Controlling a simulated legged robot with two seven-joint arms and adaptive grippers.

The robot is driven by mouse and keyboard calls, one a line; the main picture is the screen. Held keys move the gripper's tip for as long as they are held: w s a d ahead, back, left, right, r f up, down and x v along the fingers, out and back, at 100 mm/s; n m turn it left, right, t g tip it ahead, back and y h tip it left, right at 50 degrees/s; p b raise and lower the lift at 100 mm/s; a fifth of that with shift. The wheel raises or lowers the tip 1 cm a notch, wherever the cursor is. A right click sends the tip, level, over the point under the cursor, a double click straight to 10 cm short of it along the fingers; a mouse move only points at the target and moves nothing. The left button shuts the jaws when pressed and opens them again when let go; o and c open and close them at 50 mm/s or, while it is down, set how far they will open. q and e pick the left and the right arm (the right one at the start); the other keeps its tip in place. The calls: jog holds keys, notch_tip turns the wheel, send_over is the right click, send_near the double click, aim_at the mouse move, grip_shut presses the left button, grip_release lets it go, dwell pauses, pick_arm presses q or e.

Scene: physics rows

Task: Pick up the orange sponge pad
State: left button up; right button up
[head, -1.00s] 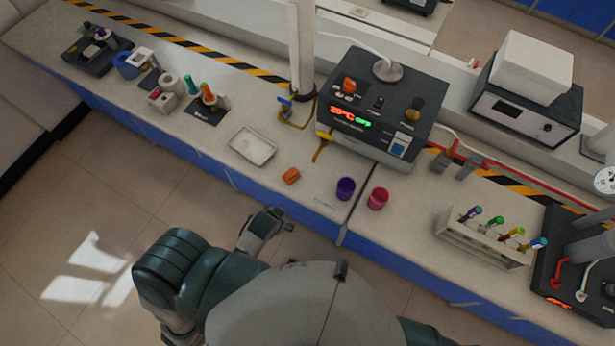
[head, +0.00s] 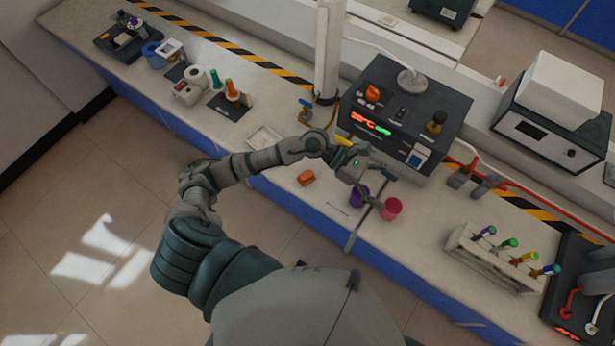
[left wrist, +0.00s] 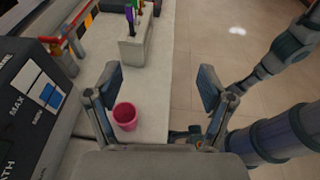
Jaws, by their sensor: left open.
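The orange sponge pad (head: 306,178) lies flat on the white bench near its front edge in the head view. My left gripper (head: 383,189) is open and empty above the bench, to the right of the pad and over the purple and pink cups. In the left wrist view the two fingers (left wrist: 160,88) are spread wide with nothing between them, and the pad is not visible there. My right gripper does not show in the head view, and I cannot make it out in the left wrist view.
A purple cup (head: 358,196) and a pink cup (head: 391,208) stand below my left gripper. A black heater unit (head: 405,115) stands behind. A white tray (head: 264,138) is partly hidden by my left arm. A tube rack (head: 490,258) stands to the right.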

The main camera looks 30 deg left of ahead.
pick_arm(q)
jog(key=w+a+f+m+y, duration=0.1)
jog(key=a+f+m+y, duration=0.2)
jog(key=a+f+y, duration=0.2)
jog(key=m+y+p, duration=0.2)
jog(key=m+y, duration=0.1)
jog(key=y, duration=0.7)
send_over(306, 175)
jog(key=f, duration=1.3)
jog(key=shift+w+d+f, duration=0.1)
jog(key=shift+w+f, duration=0.1)
jog(key=shift+f, duration=0.1)
notch_tip(306, 175, down, 5)
jog(key=shift+s+p, duration=0.15)
jog(key=shift+p, duration=0.4)
jog(key=shift+f, duration=0.45)
jog(key=shift+c, duration=0.2)
jog(key=c, duration=1.1)
jog(key=shift+r, duration=0.1)
jog(key=shift+c, duration=0.2)
